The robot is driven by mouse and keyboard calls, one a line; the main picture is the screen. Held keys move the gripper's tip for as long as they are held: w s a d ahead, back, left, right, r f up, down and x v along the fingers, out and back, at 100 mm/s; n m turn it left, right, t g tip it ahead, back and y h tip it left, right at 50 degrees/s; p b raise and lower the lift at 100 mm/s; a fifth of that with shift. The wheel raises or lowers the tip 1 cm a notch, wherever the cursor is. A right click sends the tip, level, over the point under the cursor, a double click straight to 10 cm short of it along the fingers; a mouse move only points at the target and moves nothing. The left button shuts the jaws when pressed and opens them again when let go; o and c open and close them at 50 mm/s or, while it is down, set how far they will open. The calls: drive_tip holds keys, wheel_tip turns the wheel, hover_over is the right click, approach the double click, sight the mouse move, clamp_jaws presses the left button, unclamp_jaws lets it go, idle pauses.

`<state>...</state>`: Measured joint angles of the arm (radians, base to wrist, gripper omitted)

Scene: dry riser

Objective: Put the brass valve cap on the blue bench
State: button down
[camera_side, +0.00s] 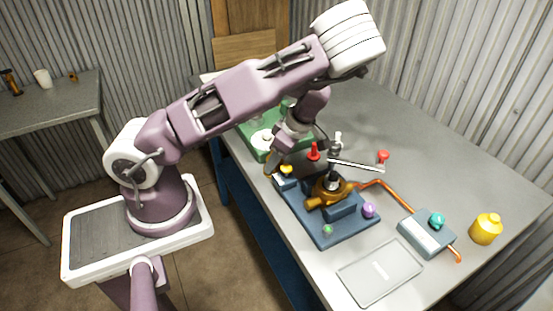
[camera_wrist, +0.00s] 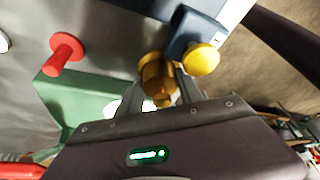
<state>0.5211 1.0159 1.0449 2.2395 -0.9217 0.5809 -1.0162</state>
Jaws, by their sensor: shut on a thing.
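My gripper (camera_wrist: 160,88) is shut on the brass valve cap (camera_wrist: 157,72), a stepped gold-brown piece that sits between the two fingers in the wrist view. In the side view my gripper (camera_side: 271,168) points down at the left edge of the blue bench (camera_side: 480,165), which has a grey top and blue sides. The cap is mostly hidden there, and I cannot tell whether it touches the bench top. The brass valve body (camera_side: 328,192) stands on a blue base plate to the right of my gripper.
A yellow knob (camera_side: 286,169) on a small blue block is close beside my gripper. A red knob (camera_side: 314,151) and a green tray (camera_side: 248,127) are nearby. A teal-knobbed box (camera_side: 426,233), a yellow container (camera_side: 486,229) and a flat grey tray (camera_side: 380,272) lie right. The bench's far right is clear.

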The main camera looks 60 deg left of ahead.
drive_tip(key=c, duration=1.1)
unclamp_jaws()
drive_tip(key=shift+f, duration=0.1)
drive_tip(key=shift+o, duration=0.2)
drive_tip(key=v, duration=1.2)
drive_tip(key=s+d+r+m+t+h, duration=0.2)
drive_tip(key=s+d+r+m+t, duration=0.2)
drive_tip(key=s+m, duration=0.5)
drive_tip(key=s+d+r+m+t+h, duration=0.1)
drive_tip(key=s+d+r+m+t, duration=0.3)
drive_tip(key=s+d+r+m, duration=0.4)
wheel_tip(320, 180, up, 3)
drive_tip(key=m, duration=0.7)
drive_tip(key=shift+s+d+r+m+h, duration=0.2)
drive_tip(key=shift+s+r+m+h, duration=0.05)
drive_tip(key=shift+s+m+h, duration=0.15)
